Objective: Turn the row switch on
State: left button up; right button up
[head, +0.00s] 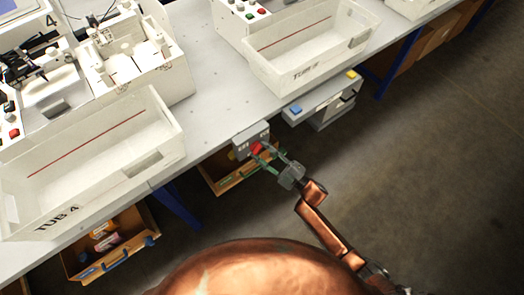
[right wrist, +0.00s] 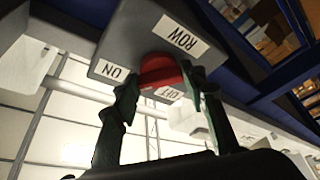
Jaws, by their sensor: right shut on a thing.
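The row switch is a grey box (head: 247,136) on the front edge of the bench, with a red knob (head: 257,149). In the right wrist view the box (right wrist: 135,35) carries the labels ROW, ON and a partly covered OFF, all seen turned over. The red knob (right wrist: 160,70) sits between the labels. My right gripper (head: 264,155) has its green fingers on either side of the knob and is shut on it. The fingers hide part of the knob, and I cannot tell which label it points to. My left gripper is not in view.
Tub 4 (head: 165,114) and another white tub (head: 262,75) stand on the bench (head: 215,118). A grey box with blue and yellow buttons (head: 318,103) is right of the switch. The floor at right is clear.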

jog(key=shift+f+m+t, duration=0.1)
jog(key=shift+m+t, duration=0.3)
jog(key=shift+m, duration=0.3)
jog(key=o, duration=0.9)
jog(key=shift+o, duration=1.3)
jog(key=shift+s, duration=0.1)
jog(key=v, duration=1.2)
